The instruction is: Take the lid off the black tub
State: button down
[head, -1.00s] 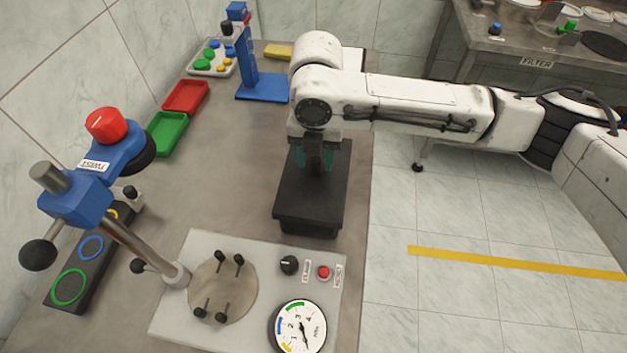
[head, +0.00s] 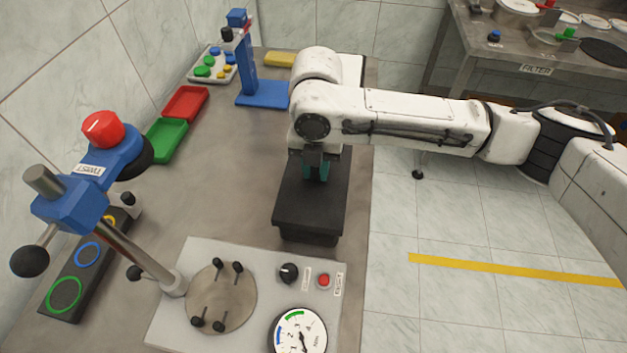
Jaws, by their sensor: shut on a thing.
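The black tub (head: 308,237) stands on the grey bench near its right edge, behind the plate with the gauge. Its black lid (head: 312,214) is on top and looks seated; I cannot see any clear gap. My gripper (head: 318,172) points down over the lid's far part, with its green fingers close together. It is shut on the lid, but the arm and fingers hide the exact grip point.
A grey plate (head: 170,325) with a round pegged disc, knob, red button and gauge lies in front. A blue stand with a red knob (head: 103,129) rises at left. Red (head: 186,103) and green (head: 167,140) trays and a blue stand (head: 262,93) are farther back.

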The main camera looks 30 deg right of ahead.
jog(key=shift+r, duration=0.2)
jog(key=shift+r+p, duration=3.05)
jog(key=shift+r, duration=0.3)
